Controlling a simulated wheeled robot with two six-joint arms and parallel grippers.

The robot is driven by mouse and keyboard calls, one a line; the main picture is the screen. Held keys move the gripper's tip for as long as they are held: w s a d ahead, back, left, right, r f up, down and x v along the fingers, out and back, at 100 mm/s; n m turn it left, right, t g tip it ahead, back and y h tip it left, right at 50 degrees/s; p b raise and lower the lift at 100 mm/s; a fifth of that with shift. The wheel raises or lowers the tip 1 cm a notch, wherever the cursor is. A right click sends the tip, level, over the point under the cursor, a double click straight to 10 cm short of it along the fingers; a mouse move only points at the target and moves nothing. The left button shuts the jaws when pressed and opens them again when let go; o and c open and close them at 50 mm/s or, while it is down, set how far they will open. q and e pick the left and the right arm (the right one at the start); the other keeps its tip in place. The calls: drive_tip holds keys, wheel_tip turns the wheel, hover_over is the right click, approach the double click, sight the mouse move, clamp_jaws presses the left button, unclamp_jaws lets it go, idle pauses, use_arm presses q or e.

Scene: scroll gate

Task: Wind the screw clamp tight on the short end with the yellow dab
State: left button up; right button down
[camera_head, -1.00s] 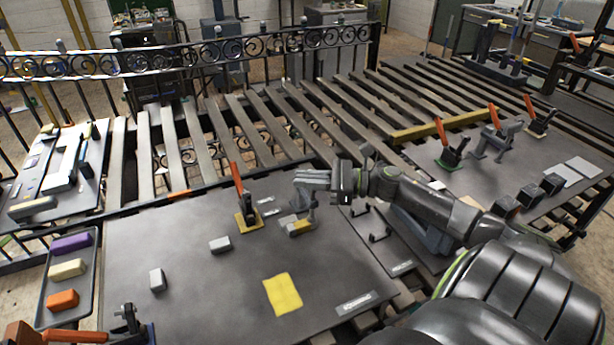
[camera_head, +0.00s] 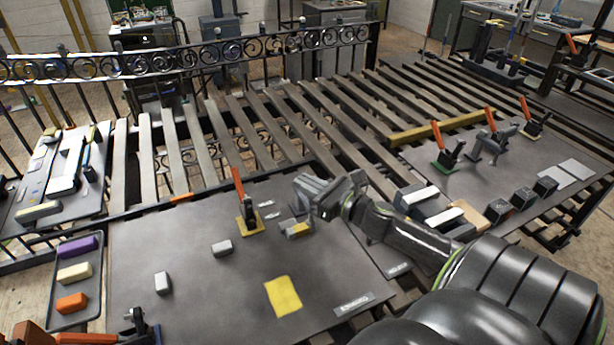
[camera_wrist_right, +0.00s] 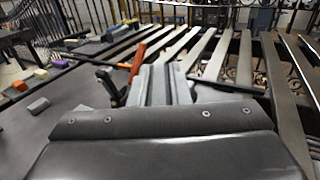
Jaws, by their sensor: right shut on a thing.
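My right gripper (camera_head: 310,197) is at the grey screw clamp in the middle of the near board (camera_head: 200,290). It is shut on the clamp's top, which it mostly hides. Below it, the short grey end with the yellow dab (camera_head: 298,229) shows beside the clamp. I cannot tell how tightly the clamp sits on it. In the right wrist view, the gripper's fingers (camera_wrist_right: 165,86) point away and the held part is hidden. My left gripper is not in view.
A toggle clamp with an orange handle (camera_head: 238,187) stands upright on a yellow base just left of my gripper. Two grey blocks (camera_head: 222,248) and a yellow patch (camera_head: 283,296) lie on the near board. A tray of coloured blocks (camera_head: 50,320) is at left.

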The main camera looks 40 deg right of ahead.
drive_tip(key=shift+m+h, duration=0.9)
drive_tip(key=shift+h, duration=0.5)
drive_tip(key=shift+r+p, duration=0.1)
drive_tip(key=shift+p, duration=0.25)
